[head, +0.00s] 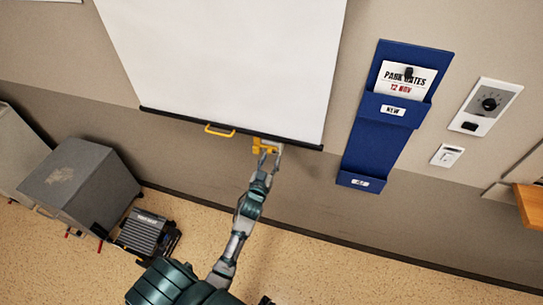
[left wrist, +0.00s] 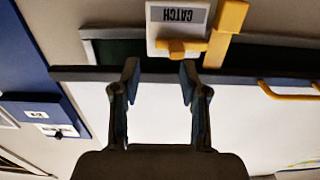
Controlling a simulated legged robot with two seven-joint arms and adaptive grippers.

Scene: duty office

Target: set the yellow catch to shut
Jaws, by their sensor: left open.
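The yellow catch (head: 262,145) sits at the bottom bar of the white screen, right of the yellow pull handle (head: 219,130). My left gripper (head: 269,157) reaches up to the catch from below. In the left wrist view its fingers (left wrist: 159,78) are apart with nothing between them, and the catch's cross piece is just beyond the tips. Contact cannot be told. My right gripper is not in view.
The white screen (head: 225,60) hangs on the wall with a dark bottom bar. A blue document rack (head: 371,140), a dial panel (head: 487,105) and a switch (head: 447,155) are to the right. A grey cabinet (head: 80,185) stands at left.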

